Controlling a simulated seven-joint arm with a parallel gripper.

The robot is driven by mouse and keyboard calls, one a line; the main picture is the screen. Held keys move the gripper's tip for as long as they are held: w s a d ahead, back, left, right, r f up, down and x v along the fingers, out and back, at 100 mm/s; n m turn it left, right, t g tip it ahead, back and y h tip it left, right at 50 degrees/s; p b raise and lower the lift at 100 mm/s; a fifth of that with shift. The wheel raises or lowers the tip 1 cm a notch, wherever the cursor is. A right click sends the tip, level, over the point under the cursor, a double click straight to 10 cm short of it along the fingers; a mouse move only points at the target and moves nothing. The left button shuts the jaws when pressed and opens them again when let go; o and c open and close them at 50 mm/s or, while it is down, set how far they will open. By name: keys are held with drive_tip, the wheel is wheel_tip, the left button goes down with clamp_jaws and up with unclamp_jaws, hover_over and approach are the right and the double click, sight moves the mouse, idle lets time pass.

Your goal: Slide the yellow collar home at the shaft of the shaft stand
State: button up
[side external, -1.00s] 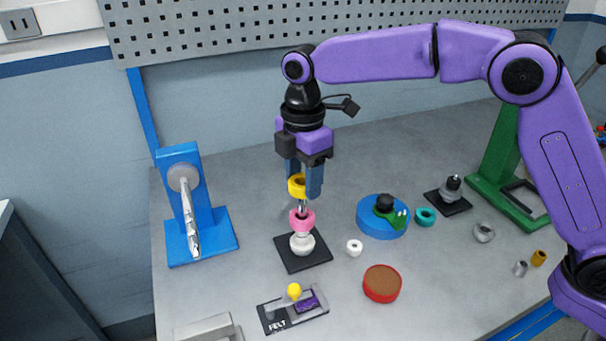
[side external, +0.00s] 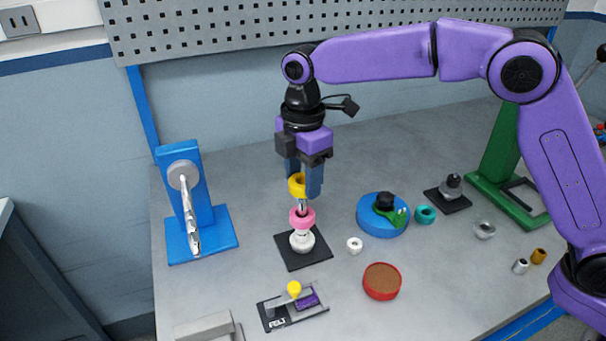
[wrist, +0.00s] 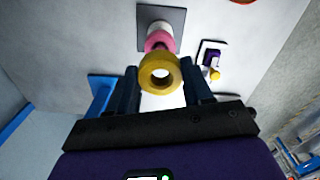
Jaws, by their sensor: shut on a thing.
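The yellow collar (side external: 297,184) is held between the fingers of my gripper (side external: 303,180), which is shut on it. In the wrist view the yellow collar (wrist: 160,74) shows its open bore between my fingertips (wrist: 160,82). The shaft stand has a black square base (side external: 318,252) and an upright silver shaft (side external: 302,205). A pink collar (side external: 302,218) and a white piece (side external: 302,241) sit low on the shaft. The yellow collar is above the pink one, at about the shaft's top; I cannot tell whether the tip is inside its bore.
A blue stand (side external: 206,240) is at the left. A white ring (side external: 354,245), a red round dish (side external: 382,282) and a blue round base (side external: 380,227) lie to the right. The felt block with a yellow knob (side external: 294,288) is in front. Bench between them is clear.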

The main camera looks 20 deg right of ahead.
sight(303, 201)
drive_tip(key=shift+f, duration=0.2)
drive_tip(key=shift+f, duration=1.15)
drive_tip(key=shift+f, duration=0.4)
idle(0.4)
drive_tip(key=shift+f, duration=1.1)
drive_tip(key=shift+f, duration=0.2)
drive_tip(key=o, duration=1.1)
drive_tip(key=shift+r, duration=0.1)
wheel_tip(303, 201, up, 17)
drive_tip(key=shift+r, duration=0.2)
